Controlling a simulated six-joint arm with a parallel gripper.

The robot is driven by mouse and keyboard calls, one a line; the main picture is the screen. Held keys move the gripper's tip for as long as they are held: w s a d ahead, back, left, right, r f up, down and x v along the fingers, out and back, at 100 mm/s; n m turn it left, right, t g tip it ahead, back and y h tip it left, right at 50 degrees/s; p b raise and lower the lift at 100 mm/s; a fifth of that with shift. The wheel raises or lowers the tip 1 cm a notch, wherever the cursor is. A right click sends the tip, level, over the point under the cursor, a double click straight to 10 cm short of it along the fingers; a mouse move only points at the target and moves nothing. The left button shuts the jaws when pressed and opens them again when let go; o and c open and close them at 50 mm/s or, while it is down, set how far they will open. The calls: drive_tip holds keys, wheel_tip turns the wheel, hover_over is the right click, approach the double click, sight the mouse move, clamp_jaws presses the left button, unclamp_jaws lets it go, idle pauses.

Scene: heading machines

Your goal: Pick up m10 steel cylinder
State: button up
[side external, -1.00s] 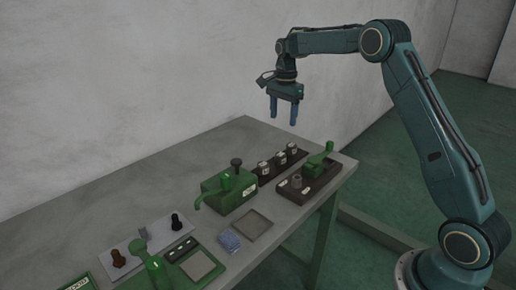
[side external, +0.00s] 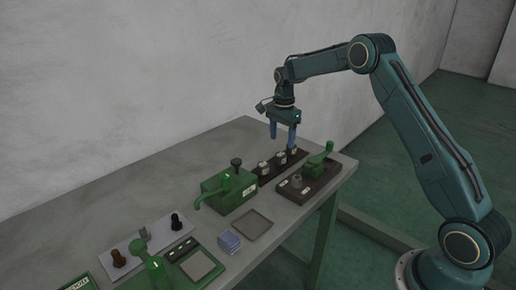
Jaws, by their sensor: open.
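A dark rack (side external: 268,180) at the back of the bench holds a row of small pale pieces: a near one (side external: 264,168), a middle one (side external: 280,158) and a far one (side external: 292,152). They look like the steel cylinders with labels, but the markings are too small to read, so I cannot tell which is m10. My gripper (side external: 283,145) points straight down with its blue fingers apart and nothing visible between them. It is above the far end of the rack, and its right fingertip overlaps the far piece in the picture. Contact cannot be told.
A green machine with a curved lever (side external: 229,193) stands left of the rack. A dark base with a green handle (side external: 318,163) stands to the right. A shallow tray (side external: 253,224) and a blue block (side external: 229,241) lie in front. Bare bench (side external: 200,160) is behind.

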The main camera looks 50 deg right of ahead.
sight(280, 155)
drive_tip(key=shift+f, duration=0.6)
drive_tip(key=shift+f, duration=0.1)
drive_tip(key=shift+w+f, duration=0.15)
drive_tip(key=shift+f, duration=2.4)
drive_tip(key=shift+r, duration=0.1)
drive_tip(key=c, duration=1.3)
drive_tip(key=shift+r, duration=0.15)
wheel_tip(280, 155, up, 20)
drive_tip(key=shift+f, duration=0.15)
